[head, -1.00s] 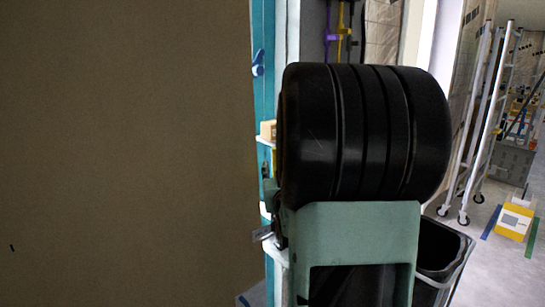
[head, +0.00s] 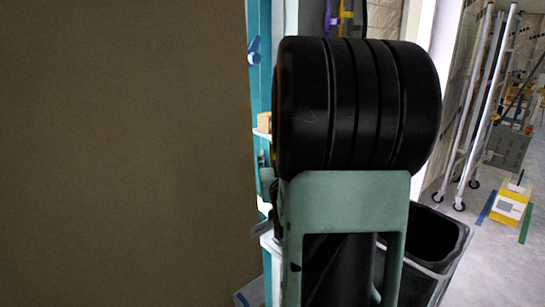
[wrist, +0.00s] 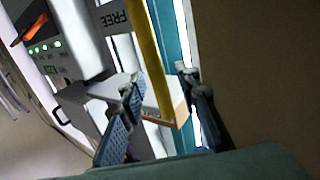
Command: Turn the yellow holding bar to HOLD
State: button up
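The yellow holding bar (wrist: 150,55) shows in the wrist view as a long strip running from the top edge down toward my gripper. The word FREE (wrist: 113,18) is on a grey plate to its left. My gripper (wrist: 158,82) is open, one finger on each side of the bar's lower part in the picture. I see a gap on both sides, and cannot tell how deep the bar lies between the fingers. In the head view my own arm hides the gripper and the bar.
A large brown panel (head: 120,150) fills the left of the head view. A teal post (head: 260,90) stands beside it. A dark bin (head: 430,240) is right of my arm. A ladder (head: 480,110) and a yellow box (head: 510,204) stand farther right on open floor.

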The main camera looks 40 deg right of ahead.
grip_shut()
